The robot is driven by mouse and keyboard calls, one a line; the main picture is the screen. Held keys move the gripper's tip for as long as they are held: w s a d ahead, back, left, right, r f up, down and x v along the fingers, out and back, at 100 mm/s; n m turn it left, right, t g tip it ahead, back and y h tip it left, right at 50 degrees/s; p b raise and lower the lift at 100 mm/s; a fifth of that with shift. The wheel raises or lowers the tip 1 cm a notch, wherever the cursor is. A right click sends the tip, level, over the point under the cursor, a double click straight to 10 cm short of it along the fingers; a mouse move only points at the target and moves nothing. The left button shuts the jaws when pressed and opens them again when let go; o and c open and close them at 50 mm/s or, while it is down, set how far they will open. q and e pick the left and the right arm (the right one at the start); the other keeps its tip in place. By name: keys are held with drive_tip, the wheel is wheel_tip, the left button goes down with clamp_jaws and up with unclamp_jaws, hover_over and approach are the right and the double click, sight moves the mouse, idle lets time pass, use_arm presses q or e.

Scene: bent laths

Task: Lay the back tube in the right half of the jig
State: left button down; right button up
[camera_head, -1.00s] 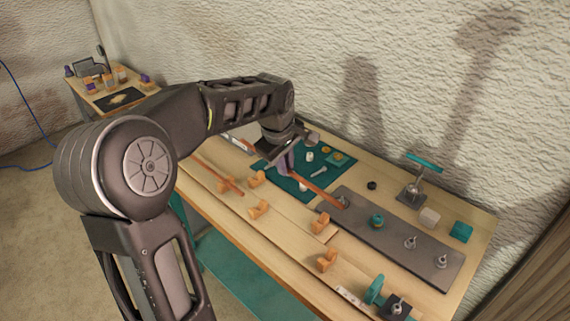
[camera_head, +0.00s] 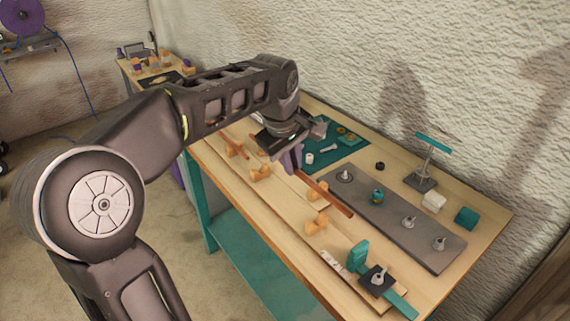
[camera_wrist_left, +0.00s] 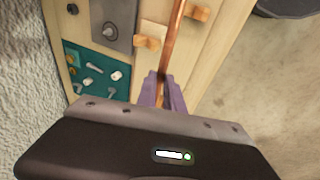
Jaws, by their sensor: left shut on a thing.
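My left gripper (camera_head: 291,160), with purple fingers, is shut on a copper-brown tube (camera_head: 330,198). The tube slants out toward the lower right in the head view, over the orange blocks of what looks like the jig. In the left wrist view the tube (camera_wrist_left: 173,45) runs up from between the fingers (camera_wrist_left: 162,92), passing between two orange blocks (camera_wrist_left: 148,42). I cannot tell whether it touches them. Orange blocks (camera_head: 316,222) stand on the pale board. Another brown tube (camera_head: 235,143) lies at the left end, partly hidden by my arm. My right gripper is out of view.
A grey plate with metal pegs (camera_head: 424,241) lies behind the blocks. A teal mat with small parts (camera_head: 345,146) is at the back. A teal clamp (camera_head: 358,255) stands near the front right. A teal-topped stand (camera_head: 427,165) is by the wall.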

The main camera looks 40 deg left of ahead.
use_arm(q)
drive_tip(key=shift+s+a+f, duration=0.15)
drive_tip(key=shift+s, duration=0.2)
drive_tip(key=shift+f, duration=0.1)
drive_tip(key=shift+f+b, duration=2.6)
drive_tip(key=shift+f, duration=0.55)
drive_tip(key=shift+f+b, duration=0.5)
drive_tip(key=shift+f, duration=0.15)
drive_tip(key=c, duration=1.4)
unclamp_jaws()
